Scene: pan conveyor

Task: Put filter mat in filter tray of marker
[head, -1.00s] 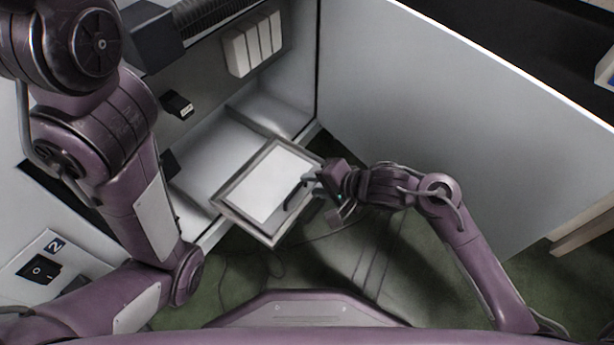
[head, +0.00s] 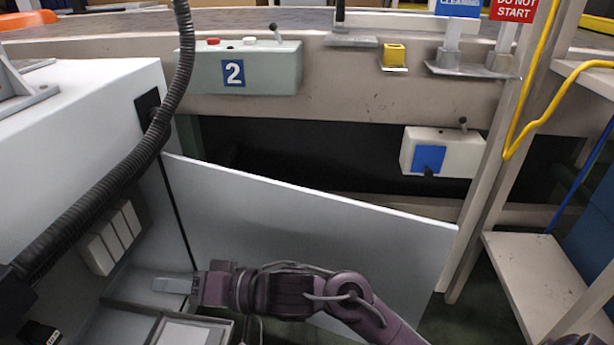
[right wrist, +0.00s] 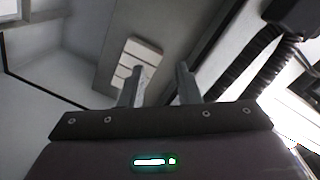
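The filter tray (head: 226,323), a grey frame, shows only its far end at the bottom edge of the head view. A white filter mat (head: 188,334) lies within its frame; its near part is cut off. My right gripper (head: 166,286) is above and beyond the tray's far end, inside the marker (head: 85,110), a white cabinet at left. In the right wrist view its two fingers (right wrist: 160,85) stand apart with nothing between them. My left gripper is not in view.
A large grey panel (head: 310,230) stands just beyond my right arm. A black corrugated hose (head: 110,190) crosses the left side. White blocks (head: 110,238) sit on the marker's inner wall. A conveyor frame with a box marked 2 (head: 240,68) runs behind.

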